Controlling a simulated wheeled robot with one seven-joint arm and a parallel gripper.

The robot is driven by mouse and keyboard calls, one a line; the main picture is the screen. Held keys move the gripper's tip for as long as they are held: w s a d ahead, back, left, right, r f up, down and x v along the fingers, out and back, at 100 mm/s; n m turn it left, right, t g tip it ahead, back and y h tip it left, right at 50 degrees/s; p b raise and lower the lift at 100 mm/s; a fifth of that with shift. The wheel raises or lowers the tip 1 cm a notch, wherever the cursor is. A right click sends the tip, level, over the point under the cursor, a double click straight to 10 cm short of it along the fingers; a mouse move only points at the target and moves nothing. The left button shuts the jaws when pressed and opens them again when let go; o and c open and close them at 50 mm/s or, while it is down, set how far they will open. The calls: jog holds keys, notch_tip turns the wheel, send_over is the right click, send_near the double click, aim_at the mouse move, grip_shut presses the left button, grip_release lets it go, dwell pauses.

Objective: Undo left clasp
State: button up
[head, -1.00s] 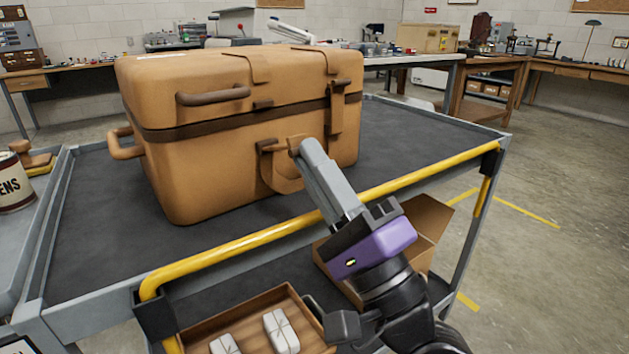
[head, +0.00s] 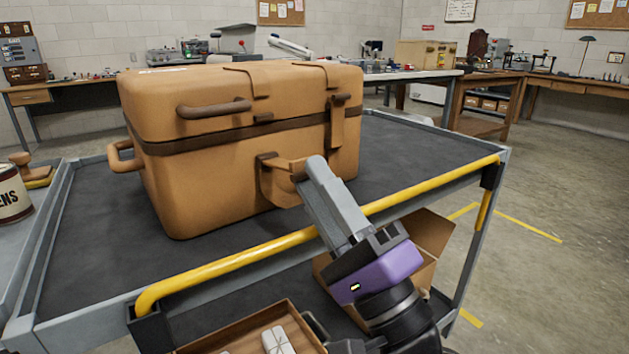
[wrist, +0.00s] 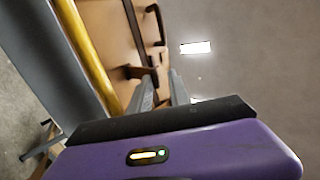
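A tan case (head: 210,190) with a brown band stands closed on the cart. Its left clasp (head: 275,180) is swung out from the front face, below the brown band. The right clasp (head: 338,122) lies flat across the seam. My gripper (head: 312,170) is at the outer end of the left clasp, its fingers close together and apparently shut on that end. The wrist view shows the two fingers (wrist: 164,88) with a narrow gap; what lies between them is hard to make out.
A yellow rail (head: 230,258) runs along the cart's near edge, under my gripper. The dark cart top (head: 420,155) is clear to the right of the case. An open cardboard box (head: 425,240) and a wooden tray (head: 225,340) sit below. A tin (head: 12,195) stands at left.

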jog(key=b+v, duration=0.2)
jog(key=v, duration=0.4)
jog(key=shift+s+d+f, duration=0.2)
jog(key=shift+s, duration=0.1)
jog(key=s+d+f+n+t+h, duration=0.1)
jog(key=s+d+f+h, duration=0.2)
jog(key=d+f+h, duration=0.4)
jog(key=s+d+f+n+t+h, duration=0.1)
jog(key=s+d+f+n+h, duration=0.15)
jog(key=d+f+h, duration=0.6)
jog(key=s+d+f+n+g, duration=0.1)
jog(key=s+f+n+g, duration=0.2)
jog(key=s+f, duration=0.7)
jog(key=s+f+n+g, duration=0.4)
jog(key=s+f, duration=0.3)
jog(key=s, duration=0.8)
notch_tip(320, 180, up, 36)
jog(key=p, duration=3.5)
jog(key=shift+w+f+p, duration=0.2)
jog(key=shift+p, duration=0.1)
